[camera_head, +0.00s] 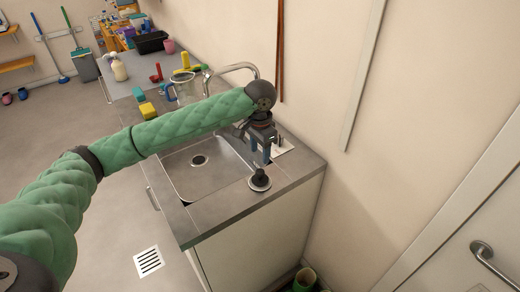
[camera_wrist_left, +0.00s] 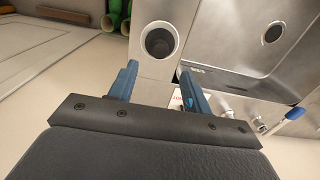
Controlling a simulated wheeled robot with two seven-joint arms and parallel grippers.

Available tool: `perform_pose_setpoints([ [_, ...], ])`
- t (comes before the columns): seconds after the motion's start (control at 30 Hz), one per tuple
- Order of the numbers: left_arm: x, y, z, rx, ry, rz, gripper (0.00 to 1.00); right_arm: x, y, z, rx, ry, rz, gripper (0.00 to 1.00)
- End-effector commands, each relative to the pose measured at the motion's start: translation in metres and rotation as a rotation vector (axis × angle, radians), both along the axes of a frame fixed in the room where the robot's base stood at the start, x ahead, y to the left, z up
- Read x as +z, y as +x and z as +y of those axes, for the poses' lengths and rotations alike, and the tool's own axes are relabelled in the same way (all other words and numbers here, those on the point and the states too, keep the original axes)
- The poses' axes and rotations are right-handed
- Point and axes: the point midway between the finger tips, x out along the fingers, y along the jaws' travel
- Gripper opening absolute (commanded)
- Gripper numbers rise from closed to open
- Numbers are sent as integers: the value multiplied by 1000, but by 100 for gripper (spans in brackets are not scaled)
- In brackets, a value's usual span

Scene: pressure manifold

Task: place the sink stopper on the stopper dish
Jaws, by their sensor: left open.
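In the left wrist view a round grey-rimmed piece with a dark middle (camera_wrist_left: 160,41) lies just beyond the fingertips, at what looks like the same spot. My left gripper (camera_head: 262,158) is open and empty, pointing down just behind and above the stopper; its two blue fingers also show in the left wrist view (camera_wrist_left: 158,74). My right gripper is out of view.
The steel sink basin (camera_head: 190,178) is left of the stopper, with a curved faucet (camera_head: 235,68) behind. A white card or plate (camera_head: 284,146) lies near the wall, partly hidden. A glass jug (camera_head: 184,88) and yellow block (camera_head: 148,110) stand farther back.

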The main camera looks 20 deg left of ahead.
Motion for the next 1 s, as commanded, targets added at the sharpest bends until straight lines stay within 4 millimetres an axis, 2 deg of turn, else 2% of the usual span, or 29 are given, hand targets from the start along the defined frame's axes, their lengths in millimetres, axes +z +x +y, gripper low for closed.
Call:
perform_pose_setpoints([
  [0.2,19,0,0,-1,-1,-1,49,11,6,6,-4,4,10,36],
  [0.43,24,0,0,-1,0,0,49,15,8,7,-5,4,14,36],
  [0.8,22,-1,-1,-2,-2,0,49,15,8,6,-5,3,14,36],
  [1.0,0,-13,-20,-27,-32,-12,49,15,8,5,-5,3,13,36],
])
